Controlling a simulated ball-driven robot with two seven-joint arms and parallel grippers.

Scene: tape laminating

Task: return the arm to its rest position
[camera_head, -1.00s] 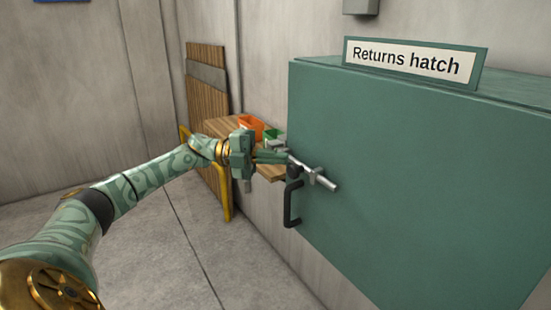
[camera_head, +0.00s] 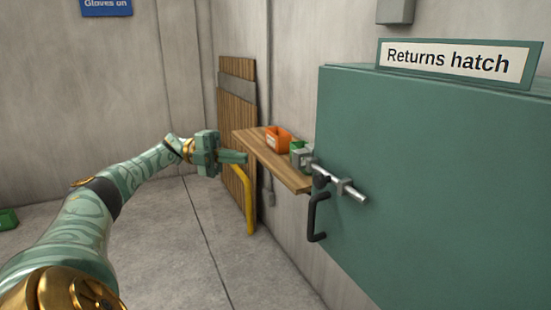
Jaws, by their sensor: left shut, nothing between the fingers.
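My left arm (camera_head: 75,225) comes in from the lower left, patterned green with brass joints. My left gripper (camera_head: 240,157) is shut and empty. It is in the air in front of the wooden shelf, left of the returns hatch (camera_head: 440,190) and clear of it. The hatch is a large green box with a black handle (camera_head: 316,216) and a metal sliding bolt (camera_head: 350,189) at its left edge. My right gripper does not show.
The wooden shelf (camera_head: 285,175) on the wall holds an orange bin (camera_head: 278,139) and a small green thing (camera_head: 297,146). A slatted wooden panel (camera_head: 238,105) and a yellow bar (camera_head: 244,205) are behind my gripper. The floor (camera_head: 160,265) at the left is mostly clear.

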